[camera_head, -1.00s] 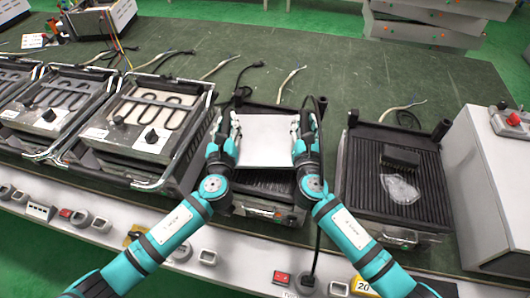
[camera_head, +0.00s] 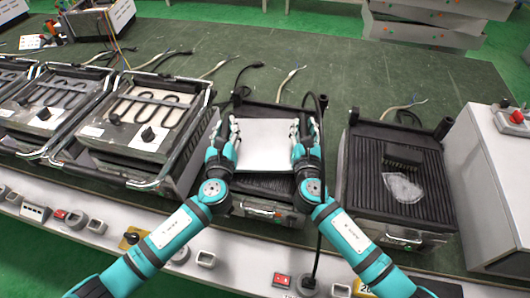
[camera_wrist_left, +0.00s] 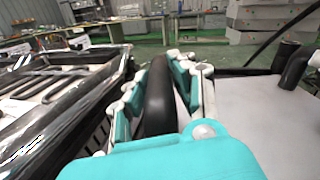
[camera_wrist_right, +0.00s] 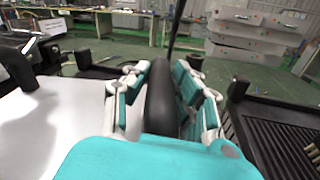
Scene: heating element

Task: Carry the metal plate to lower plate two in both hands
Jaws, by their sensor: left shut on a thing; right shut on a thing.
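The pale, flat metal plate (camera_head: 264,146) is level between my two grippers, above a black ribbed lower plate (camera_head: 262,186) that it largely hides. My left gripper (camera_head: 227,135) is shut on the plate's left side. In the left wrist view, a thick black grip (camera_wrist_left: 157,100) sits between its fingers, with the plate (camera_wrist_left: 265,115) to its right. My right gripper (camera_head: 302,135) is shut on the right side. The right wrist view shows a similar black grip (camera_wrist_right: 160,98) between the fingers and the plate (camera_wrist_right: 50,130) to the left. I cannot tell whether the plate touches the unit below.
Another ribbed lower plate (camera_head: 352,190) at right carries a black block (camera_head: 403,155) and a clear bag (camera_head: 403,187). Units with heating coils (camera_head: 150,110) stand at left. A grey box (camera_head: 490,200) with a red button is at far right. The green bench behind is mostly clear apart from cables.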

